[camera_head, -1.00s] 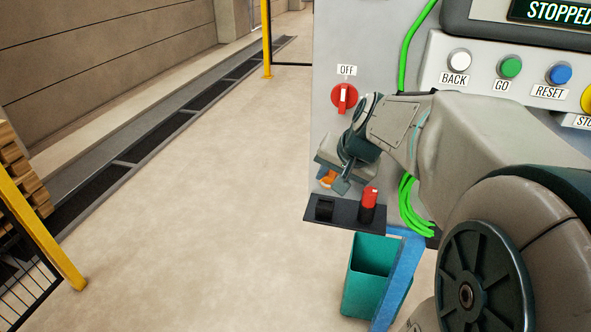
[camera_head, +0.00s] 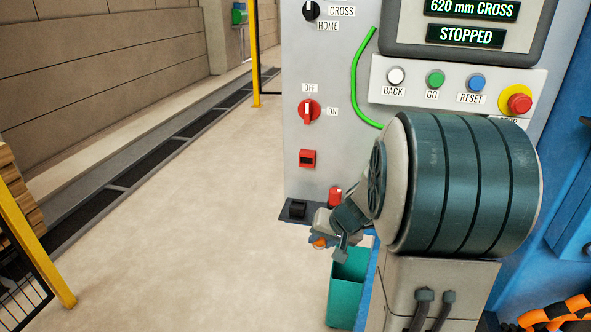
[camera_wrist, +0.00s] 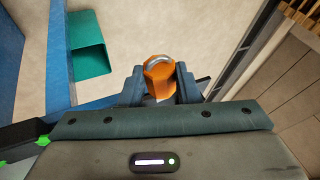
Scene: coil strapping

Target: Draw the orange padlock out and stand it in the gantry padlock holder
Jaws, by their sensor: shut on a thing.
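The orange padlock (camera_head: 319,243) is held between the jaws of my gripper (camera_head: 330,238), in front of and below the small dark shelf (camera_head: 283,217) on the grey panel. In the wrist view, the orange padlock (camera_wrist: 158,78) sits between both fingers of my gripper (camera_wrist: 160,88), its metal shackle showing at the top. A black holder block (camera_head: 297,209) stands on the left of the shelf and looks empty. A red padlock-like piece (camera_head: 335,196) stands on its right, partly hidden by my arm. I cannot tell which spot is the gantry one.
A red fitting (camera_head: 307,158) is on the panel below the red OFF/ON switch (camera_head: 308,110). A teal bin (camera_head: 344,300) stands on the floor below, also in the wrist view (camera_wrist: 88,45). A green cable (camera_head: 357,85) runs down the panel. Open floor lies to the left.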

